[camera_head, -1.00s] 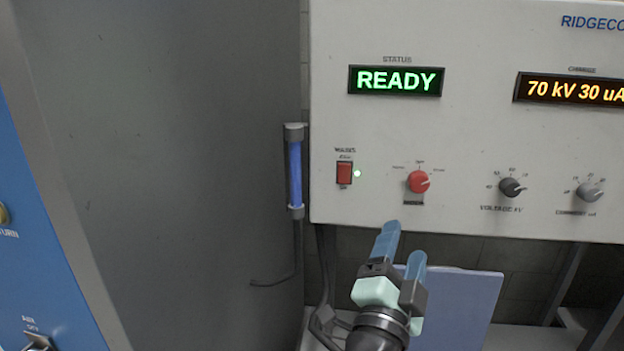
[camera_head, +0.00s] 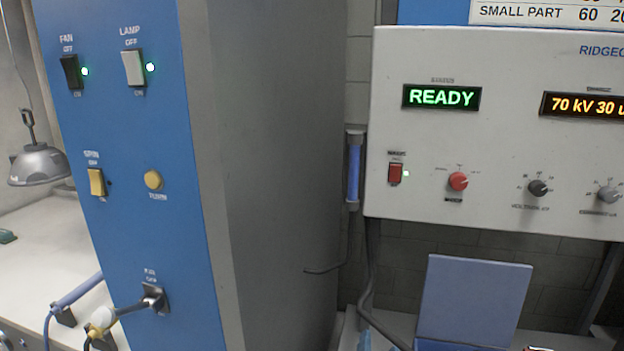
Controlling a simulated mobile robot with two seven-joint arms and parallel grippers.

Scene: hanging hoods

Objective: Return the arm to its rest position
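Only a small light-blue tip, which looks like a finger of my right gripper (camera_head: 364,341), shows at the bottom edge of the head view. It is below the grey-white control box (camera_head: 520,210) and left of the tilted blue-grey panel (camera_head: 474,295). The rest of that gripper and its arm are out of the picture, so its opening is hidden. My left gripper is not in view.
A blue switch panel (camera_head: 125,210) with a grey side wall (camera_head: 270,180) stands at the left. A blue tube (camera_head: 354,174) hangs beside the control box, whose green display (camera_head: 441,97) reads READY. A lamp (camera_head: 38,164) hangs at far left.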

